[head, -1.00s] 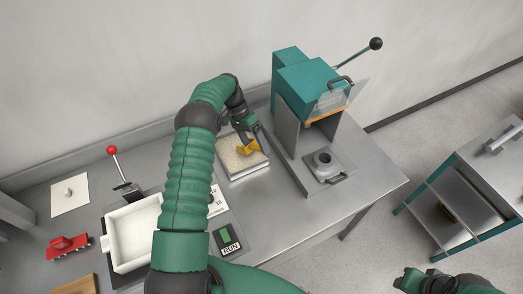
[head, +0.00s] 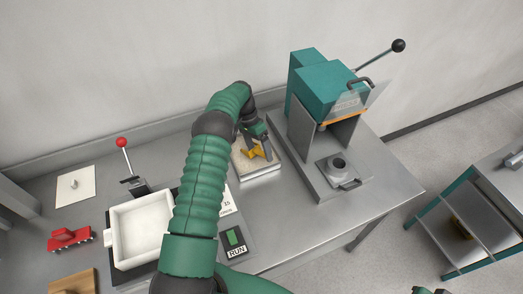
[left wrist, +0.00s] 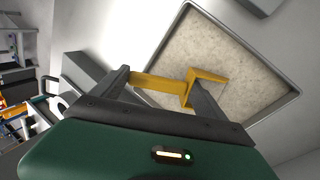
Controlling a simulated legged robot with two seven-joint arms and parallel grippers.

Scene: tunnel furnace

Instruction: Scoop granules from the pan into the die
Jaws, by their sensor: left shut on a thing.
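My left gripper (head: 264,147) is shut on a yellow scoop (head: 252,153), which is over the shallow pan (head: 262,177) of pale granules. In the left wrist view the scoop (left wrist: 160,88) spans between the fingers, with the granules (left wrist: 240,65) behind it. I cannot tell whether the scoop touches the granules or holds any. The die (head: 338,164), a grey block with a round dark hole, sits on the press base to the right of the pan. Only a dark sliver of my right arm (head: 428,291) shows at the bottom edge; its gripper cannot be made out.
The teal press (head: 325,85) with its clear guard and black-knobbed lever stands behind the die. A white tray (head: 140,230), a red-knobbed lever (head: 122,143), a red item (head: 70,239) and a RUN panel (head: 235,241) are to the left. A shelf cart (head: 470,215) stands right.

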